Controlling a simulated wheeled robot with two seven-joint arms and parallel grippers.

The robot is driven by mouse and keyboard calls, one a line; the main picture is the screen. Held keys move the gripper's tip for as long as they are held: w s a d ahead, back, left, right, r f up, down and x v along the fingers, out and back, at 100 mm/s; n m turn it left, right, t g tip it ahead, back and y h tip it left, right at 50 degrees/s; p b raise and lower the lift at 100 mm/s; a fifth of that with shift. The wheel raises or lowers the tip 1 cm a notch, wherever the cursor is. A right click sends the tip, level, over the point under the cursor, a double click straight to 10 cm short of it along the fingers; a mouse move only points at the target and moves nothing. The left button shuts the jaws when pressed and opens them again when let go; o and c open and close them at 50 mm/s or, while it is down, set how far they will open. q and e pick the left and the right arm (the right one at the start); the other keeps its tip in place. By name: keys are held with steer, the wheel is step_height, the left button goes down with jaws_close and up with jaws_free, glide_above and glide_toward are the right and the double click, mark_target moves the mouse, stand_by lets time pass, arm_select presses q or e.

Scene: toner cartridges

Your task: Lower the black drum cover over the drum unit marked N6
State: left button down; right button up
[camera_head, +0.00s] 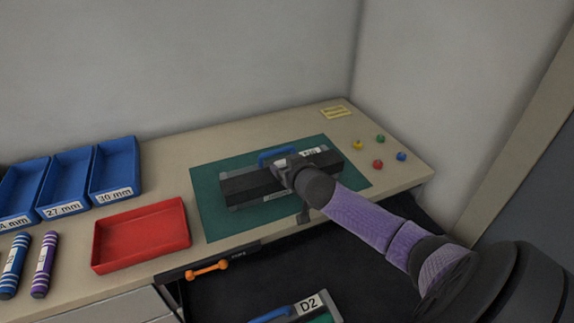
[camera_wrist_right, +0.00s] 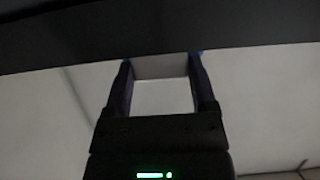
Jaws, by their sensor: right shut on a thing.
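The black drum cover (camera_head: 247,185) is a long dark piece above the green mat (camera_head: 212,213), lying lengthwise across it. A blue handle (camera_head: 272,154) shows at its back, beside my right gripper (camera_head: 284,166). My right gripper is shut on the cover near its middle. In the right wrist view the two fingers (camera_wrist_right: 162,75) reach up to a dark body (camera_wrist_right: 240,25), with small blue spots at their tips. A pale label (camera_head: 310,151) shows on the right part; its text is too small to read surely. The drum unit cannot be told apart from the cover. My left gripper is out of view.
A red tray (camera_head: 140,237) stands left of the mat, with blue bins (camera_head: 115,168) behind it. Several coloured pegs (camera_head: 378,164) and a yellow note (camera_head: 336,112) lie to the right.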

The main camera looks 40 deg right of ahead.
steer(key=o, duration=1.2)
steer(key=shift+s+a+r+p, duration=0.15)
steer(key=shift+s+r+p, duration=0.05)
steer(key=shift+s+p, duration=0.15)
steer(key=p+v, duration=0.3)
steer(key=v, duration=0.6)
steer(key=shift+s, duration=0.1)
